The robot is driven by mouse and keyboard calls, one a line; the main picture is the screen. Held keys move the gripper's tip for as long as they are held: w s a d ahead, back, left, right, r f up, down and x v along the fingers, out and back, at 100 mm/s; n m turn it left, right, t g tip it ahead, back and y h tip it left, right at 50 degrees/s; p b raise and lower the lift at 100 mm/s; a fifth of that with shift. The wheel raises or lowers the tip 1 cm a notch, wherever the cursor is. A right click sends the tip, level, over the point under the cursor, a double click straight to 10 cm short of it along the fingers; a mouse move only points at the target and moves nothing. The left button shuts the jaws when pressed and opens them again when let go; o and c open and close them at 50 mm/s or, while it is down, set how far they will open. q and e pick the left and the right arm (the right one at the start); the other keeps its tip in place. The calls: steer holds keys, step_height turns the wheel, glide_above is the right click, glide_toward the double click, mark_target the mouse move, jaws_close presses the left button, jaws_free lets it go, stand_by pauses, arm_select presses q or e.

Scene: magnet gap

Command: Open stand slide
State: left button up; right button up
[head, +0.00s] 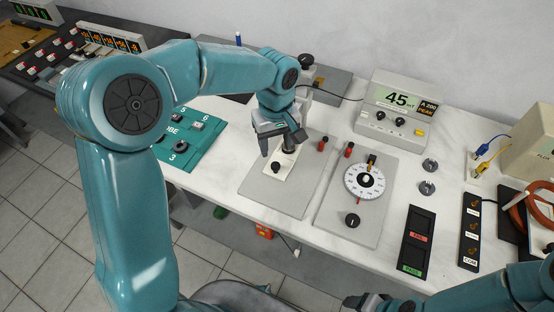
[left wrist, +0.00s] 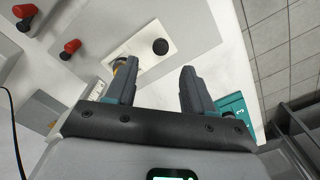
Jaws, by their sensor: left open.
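The stand is a flat grey plate (head: 255,185) on the white bench, seen in the head view. On it lies a white slide piece (head: 285,166) with a black knob (head: 275,168); the knob also shows in the left wrist view (left wrist: 160,46). A dark post rises at the far end of the white piece, partly hidden by my gripper. My left gripper (head: 282,143) is open and empty above the white piece, its fingers apart near the post and knob. My right gripper (head: 366,301) shows only partly at the bottom edge; its jaws are unclear.
A meter reading 45 (head: 396,108) stands behind. A teal panel (head: 190,140) lies left. Dark trays (head: 416,240) lie on the right.

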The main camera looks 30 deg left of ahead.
mark_target(275, 164)
arm_select(q)
step_height(275, 164, down, 7)
steer(key=shift+f, duration=0.1)
steer(key=shift+s+f, duration=0.1)
steer(key=shift+s, duration=0.05)
jaws_close()
